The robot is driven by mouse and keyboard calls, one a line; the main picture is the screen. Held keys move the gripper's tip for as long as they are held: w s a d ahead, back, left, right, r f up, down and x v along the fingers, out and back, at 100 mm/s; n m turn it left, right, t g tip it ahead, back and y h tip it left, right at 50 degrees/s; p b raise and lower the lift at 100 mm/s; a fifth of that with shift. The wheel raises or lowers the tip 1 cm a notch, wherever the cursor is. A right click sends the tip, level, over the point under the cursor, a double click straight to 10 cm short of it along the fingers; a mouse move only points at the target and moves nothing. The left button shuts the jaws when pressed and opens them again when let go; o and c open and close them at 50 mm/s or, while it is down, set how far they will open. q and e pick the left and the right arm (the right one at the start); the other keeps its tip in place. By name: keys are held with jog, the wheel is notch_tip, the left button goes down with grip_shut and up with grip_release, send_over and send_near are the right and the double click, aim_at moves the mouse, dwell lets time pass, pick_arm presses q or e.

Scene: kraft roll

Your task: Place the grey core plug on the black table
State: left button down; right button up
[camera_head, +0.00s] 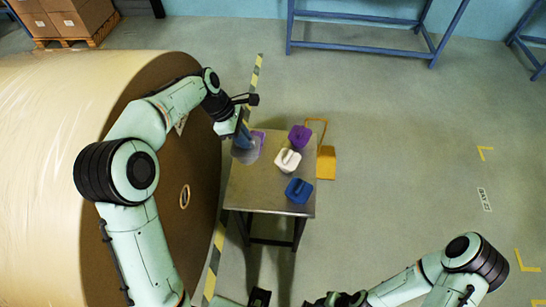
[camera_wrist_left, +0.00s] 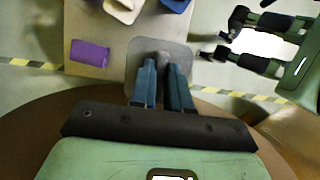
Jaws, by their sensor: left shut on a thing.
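My left gripper (camera_head: 243,138) is shut on the grey core plug (camera_head: 247,154) at the left side of the table. In the left wrist view, the blue fingers (camera_wrist_left: 162,72) pinch the handle of the plug, whose rounded grey plate (camera_wrist_left: 182,52) lies beyond them. I cannot tell whether the plug touches the table. The table (camera_head: 247,190) has a grey-brown metallic top and dark legs; its top also shows in the left wrist view (camera_wrist_left: 88,25). My right arm shows at the lower right of the head view, but its fingers are not clear.
A purple plug (camera_head: 300,136), a white plug (camera_head: 288,160) and a blue plug (camera_head: 299,190) stand on the table. A flat purple patch (camera_wrist_left: 90,53) lies near the grey plug. A yellow object (camera_head: 326,163) is beyond the right edge.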

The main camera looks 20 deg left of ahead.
pick_arm(q)
notch_tip(320, 180, down, 20)
jog(key=b, duration=0.1)
jog(key=shift+s+b, duration=0.25)
jog(key=shift+b, duration=0.15)
jog(key=c, duration=1.1)
grip_release()
jog(key=shift+r, duration=0.15)
pick_arm(e)
jog(key=shift+s+f, duration=0.75)
jog(key=shift+f, duration=0.35)
pick_arm(q)
jog(key=v, duration=1.2)
jog(key=shift+p, duration=0.4)
pick_arm(e)
jog(key=shift+w+r, duration=0.2)
jog(key=shift+r, duration=0.25)
